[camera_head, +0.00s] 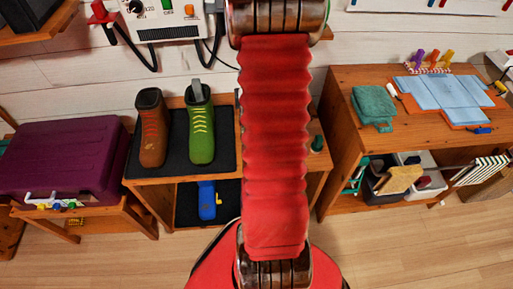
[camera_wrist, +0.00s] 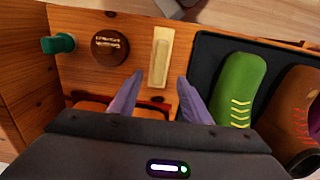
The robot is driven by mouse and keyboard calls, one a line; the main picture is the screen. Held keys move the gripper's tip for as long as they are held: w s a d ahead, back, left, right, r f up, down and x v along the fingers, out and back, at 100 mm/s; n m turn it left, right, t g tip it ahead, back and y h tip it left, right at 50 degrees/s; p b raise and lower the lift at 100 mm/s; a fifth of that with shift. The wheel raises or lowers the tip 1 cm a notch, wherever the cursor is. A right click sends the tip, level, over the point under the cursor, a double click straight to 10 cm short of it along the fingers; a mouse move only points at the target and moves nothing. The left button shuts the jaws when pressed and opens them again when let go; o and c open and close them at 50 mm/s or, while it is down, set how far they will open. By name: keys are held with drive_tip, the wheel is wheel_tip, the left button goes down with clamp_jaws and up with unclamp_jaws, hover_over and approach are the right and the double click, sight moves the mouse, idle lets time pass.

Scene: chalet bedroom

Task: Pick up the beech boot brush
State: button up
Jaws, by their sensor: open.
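The beech boot brush, seen as a pale, narrow wooden block (camera_wrist: 158,52), lies on the wooden bench top in the wrist view. It is between a round dark brown tin and a black mat. My gripper (camera_wrist: 160,76) is open, with its two purple fingers apart and pointing toward the brush. The brush's near end lies between the fingertips in the picture, with no visible contact. I cannot tell the height gap. In the head view my red arm hides the brush and the gripper.
The brown tin (camera_wrist: 109,47) and a green object (camera_wrist: 57,44) sit left of the brush. The black mat (camera_wrist: 207,67) holds a green boot (camera_wrist: 240,88) and a brown boot (camera_wrist: 292,105) close on the right. A wooden side table (camera_head: 345,140) stands to the right in the head view.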

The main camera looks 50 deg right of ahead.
drive_tip(key=shift+f, duration=2.7)
drive_tip(key=shift+f, duration=0.1)
drive_tip(key=shift+f, duration=2.5)
clamp_jaws()
